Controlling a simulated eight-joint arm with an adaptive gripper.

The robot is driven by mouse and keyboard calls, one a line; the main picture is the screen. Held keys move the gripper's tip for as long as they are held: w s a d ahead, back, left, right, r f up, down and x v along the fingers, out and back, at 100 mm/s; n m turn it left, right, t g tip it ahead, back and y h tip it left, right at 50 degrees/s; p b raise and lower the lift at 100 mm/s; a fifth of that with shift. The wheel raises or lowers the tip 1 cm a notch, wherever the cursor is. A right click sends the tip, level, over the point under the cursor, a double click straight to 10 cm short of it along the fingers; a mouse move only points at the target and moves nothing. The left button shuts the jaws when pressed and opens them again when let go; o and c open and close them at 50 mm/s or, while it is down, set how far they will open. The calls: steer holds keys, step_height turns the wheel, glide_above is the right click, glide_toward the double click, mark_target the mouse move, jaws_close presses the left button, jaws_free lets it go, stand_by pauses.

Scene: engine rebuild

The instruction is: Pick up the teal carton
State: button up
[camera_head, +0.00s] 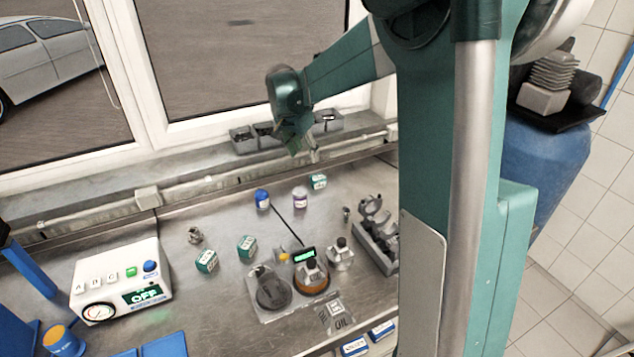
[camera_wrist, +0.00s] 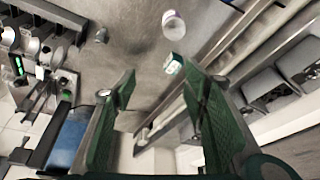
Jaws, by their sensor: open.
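Three small teal cartons with white markings stand on the metal bench in the head view. One teal carton (camera_head: 318,182) is near the back, close to the wall. Two more, a left one (camera_head: 207,261) and a right one (camera_head: 247,248), are nearer the middle. My gripper (camera_head: 304,154) is above the back edge of the bench, near the back carton. The wrist view shows my gripper (camera_wrist: 158,82) open, its green fingers spread with nothing between them. One teal carton (camera_wrist: 174,65) shows just beyond the right fingertip, apart from it.
A purple-labelled jar (camera_head: 300,198) and a blue-capped bottle (camera_head: 262,199) stand near the back carton. Grey bins (camera_head: 243,139) sit on the window ledge behind. A scale (camera_head: 305,264), a metal part rack (camera_head: 375,240) and a control box (camera_head: 122,282) occupy the bench.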

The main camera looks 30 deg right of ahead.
steer(key=w+d+f+m+g, duration=0.1)
steer(key=w+d+f+m, duration=0.3)
steer(key=w+f, duration=0.45)
steer(key=m+g+h, duration=0.1)
glide_toward(317, 177)
steer(key=f, duration=0.2)
steer(key=shift+w+d+f+m, duration=0.3)
steer(key=shift+d+f, duration=0.1)
steer(key=shift+d, duration=0.2)
steer(key=shift+x, duration=1.3)
steer(key=shift+s, duration=0.1)
steer(key=shift+x, duration=2.55)
steer(key=shift+s+d, duration=0.1)
steer(key=shift+s, duration=0.05)
steer(key=c, duration=1)
